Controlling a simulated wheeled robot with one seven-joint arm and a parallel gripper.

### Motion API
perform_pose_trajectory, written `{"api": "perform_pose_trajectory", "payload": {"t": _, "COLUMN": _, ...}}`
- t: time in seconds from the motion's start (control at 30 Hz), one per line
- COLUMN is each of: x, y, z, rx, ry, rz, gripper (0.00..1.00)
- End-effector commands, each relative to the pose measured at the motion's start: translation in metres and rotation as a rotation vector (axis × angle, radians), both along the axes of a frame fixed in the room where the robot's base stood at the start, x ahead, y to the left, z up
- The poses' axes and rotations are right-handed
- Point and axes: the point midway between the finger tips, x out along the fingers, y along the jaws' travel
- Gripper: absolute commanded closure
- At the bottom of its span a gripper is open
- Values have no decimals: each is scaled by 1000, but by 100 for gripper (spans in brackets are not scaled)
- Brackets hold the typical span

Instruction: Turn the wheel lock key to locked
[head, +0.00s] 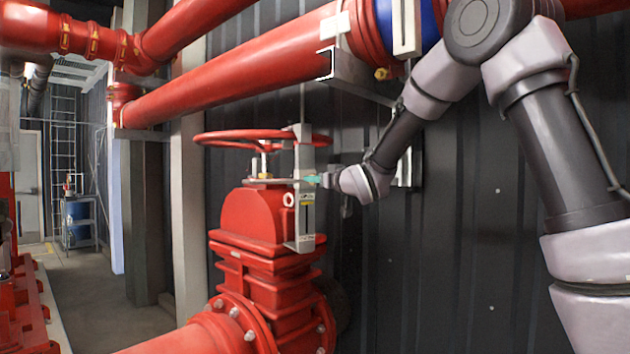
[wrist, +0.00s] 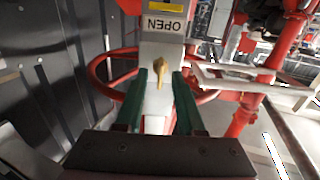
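The red handwheel (head: 225,139) sits level on top of the red valve (head: 252,218); its rim also shows in the wrist view (wrist: 103,88). A grey upright lock plate (head: 304,222) stands at the wheel's right side. In the wrist view a brass key (wrist: 159,68) sticks out of the plate, below an upside-down "OPEN" label (wrist: 164,24). My gripper (head: 313,179) is at the plate's right side, level with its middle. Its green fingers (wrist: 160,84) are apart, one on each side of the key, with visible gaps. The key is hidden in the head view.
Large red pipes (head: 230,82) run above the wheel, with a bracket (head: 350,75) over my forearm. A dark corrugated wall (head: 450,230) stands behind the valve.

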Motion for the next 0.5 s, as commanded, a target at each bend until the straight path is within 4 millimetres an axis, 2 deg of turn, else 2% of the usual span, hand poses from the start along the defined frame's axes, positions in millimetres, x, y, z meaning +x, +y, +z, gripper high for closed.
{"api": "perform_pose_trajectory", "payload": {"t": 0.37, "x": 6, "y": 4, "z": 0, "rx": -1, "ry": 1, "rz": 0, "gripper": 62}}
{"api": "perform_pose_trajectory", "payload": {"t": 0.47, "x": 6, "y": 4, "z": 0, "rx": -1, "ry": 1, "rz": 0, "gripper": 97}}
{"api": "perform_pose_trajectory", "payload": {"t": 0.5, "x": 6, "y": 4, "z": 0, "rx": -1, "ry": 1, "rz": 0, "gripper": 100}}
